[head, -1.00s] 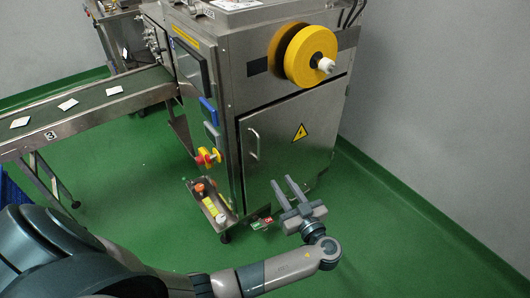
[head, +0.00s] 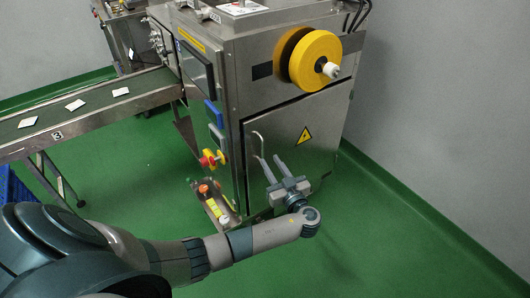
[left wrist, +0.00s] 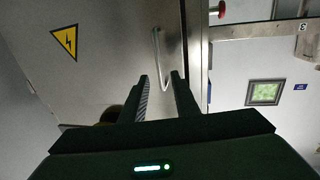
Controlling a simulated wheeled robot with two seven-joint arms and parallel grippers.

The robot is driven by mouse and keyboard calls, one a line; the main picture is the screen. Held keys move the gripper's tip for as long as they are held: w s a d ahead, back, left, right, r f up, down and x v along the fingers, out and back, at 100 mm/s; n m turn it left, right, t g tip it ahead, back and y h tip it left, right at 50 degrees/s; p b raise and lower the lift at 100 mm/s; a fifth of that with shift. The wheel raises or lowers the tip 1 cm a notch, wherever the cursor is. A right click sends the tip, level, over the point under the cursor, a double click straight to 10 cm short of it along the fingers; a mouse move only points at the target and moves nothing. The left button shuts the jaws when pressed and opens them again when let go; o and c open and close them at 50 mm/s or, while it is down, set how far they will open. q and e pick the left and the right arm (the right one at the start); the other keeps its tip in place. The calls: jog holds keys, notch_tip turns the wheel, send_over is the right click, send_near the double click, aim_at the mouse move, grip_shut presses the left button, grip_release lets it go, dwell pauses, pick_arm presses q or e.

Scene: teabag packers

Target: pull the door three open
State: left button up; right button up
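The steel cabinet door (head: 318,126) is on the front of the packing machine, with a yellow warning triangle on it. It looks shut. Its thin bent-bar handle (head: 257,142) is near the door's left edge. My left gripper (head: 269,161) is open, with its two fingers pointing at the door just below and right of the handle. In the left wrist view the handle (left wrist: 157,55) stands beyond the gap between the open fingers (left wrist: 160,82); the fingers appear apart from it. My right gripper is not in view.
A small tray (head: 214,208) with bottles sticks out low at the machine's left corner, by a red and yellow emergency button (head: 211,159). A conveyor (head: 90,108) carrying teabags runs left. Green floor (head: 400,225) is clear to the right.

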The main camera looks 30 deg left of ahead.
aim_at(263, 150)
pick_arm(q)
jog(key=x, duration=0.6)
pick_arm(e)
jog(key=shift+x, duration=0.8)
pick_arm(q)
jog(key=shift+c, duration=0.3)
grip_shut()
